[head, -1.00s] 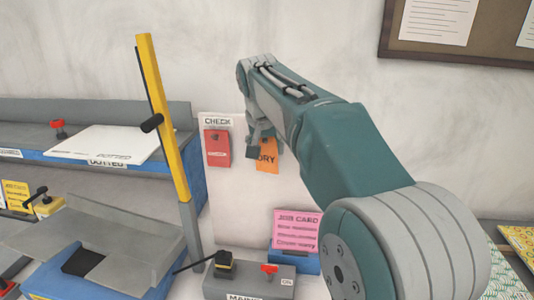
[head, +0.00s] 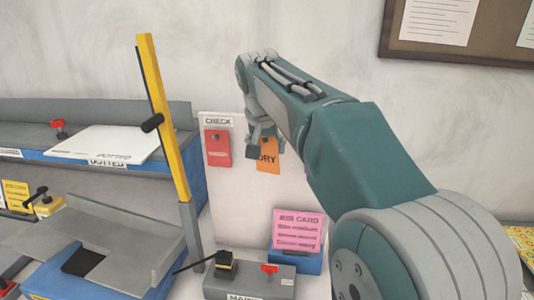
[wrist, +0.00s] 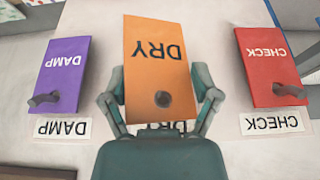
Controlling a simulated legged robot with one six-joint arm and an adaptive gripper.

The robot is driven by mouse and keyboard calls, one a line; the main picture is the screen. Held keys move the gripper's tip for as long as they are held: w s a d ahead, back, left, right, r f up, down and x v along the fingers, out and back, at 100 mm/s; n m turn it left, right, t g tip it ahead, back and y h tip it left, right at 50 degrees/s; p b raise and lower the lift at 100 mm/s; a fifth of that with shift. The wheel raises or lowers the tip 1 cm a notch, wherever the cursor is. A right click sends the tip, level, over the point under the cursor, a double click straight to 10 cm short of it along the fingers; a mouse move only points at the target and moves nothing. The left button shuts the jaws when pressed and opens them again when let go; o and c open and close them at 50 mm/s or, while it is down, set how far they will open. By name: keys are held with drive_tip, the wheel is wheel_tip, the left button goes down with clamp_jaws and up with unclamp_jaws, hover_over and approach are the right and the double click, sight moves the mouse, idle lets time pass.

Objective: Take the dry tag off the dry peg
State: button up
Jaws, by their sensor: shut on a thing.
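The orange dry tag (wrist: 157,60) is in the middle of the wrist view, its lettering upside down. It also shows in the head view (head: 268,167), partly hidden behind my gripper (head: 265,143). In the wrist view my gripper (wrist: 160,82) has a finger at each side edge of the tag and is shut on it. A dark round spot (wrist: 163,99) on the tag is where the dry peg would show; I cannot tell whether it is the peg's end or an empty hole. The DRY label below is mostly covered by my gripper.
A yellow post (head: 165,115) stands left of the board. A pink job card (head: 298,229) is below.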

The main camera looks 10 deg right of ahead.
drive_tip(key=shift+s+a, duration=0.15)
drive_tip(key=shift+s, duration=0.3)
drive_tip(key=shift+s, duration=0.1)
drive_tip(key=s+a, duration=0.2)
drive_tip(key=s, duration=0.3)
drive_tip(key=shift+s+a+r, duration=0.2)
drive_tip(key=shift+s+a, duration=0.05)
clamp_jaws()
idle(0.6)
